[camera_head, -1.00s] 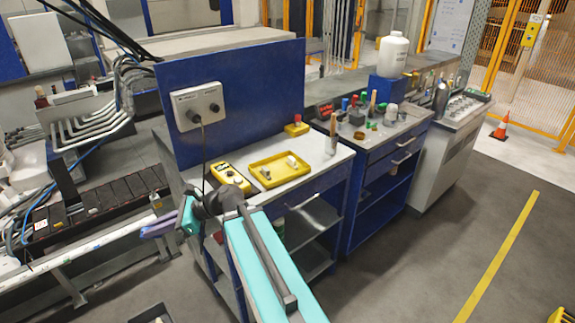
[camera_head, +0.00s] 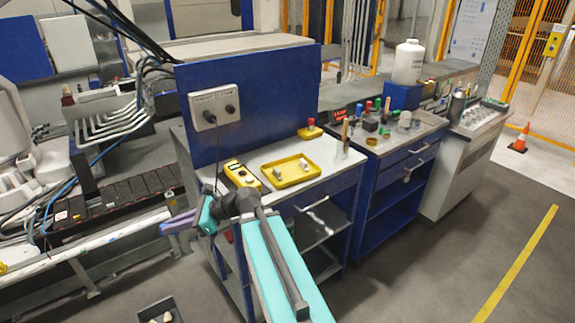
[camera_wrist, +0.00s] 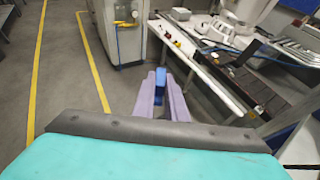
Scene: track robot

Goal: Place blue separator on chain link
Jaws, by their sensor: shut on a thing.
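My gripper (camera_head: 172,226) reaches out left of the workbench in the head view, with purple fingers. In the wrist view my gripper (camera_wrist: 160,92) is shut on the blue separator (camera_wrist: 160,76), a small blue piece held upright between the fingertips. The separator cannot be made out in the head view. The black chain (camera_head: 112,207) lies in a row of links along the track at left, behind and apart from my gripper. The chain (camera_wrist: 243,80) also shows at right in the wrist view. A single target link cannot be told apart.
A workbench with a blue panel (camera_head: 247,97) stands right of my gripper, holding a yellow tray (camera_head: 290,171) and a yellow control box (camera_head: 242,175). A grey bin (camera_head: 160,311) sits at the bottom. A white rail (camera_head: 90,250) runs in front of the chain.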

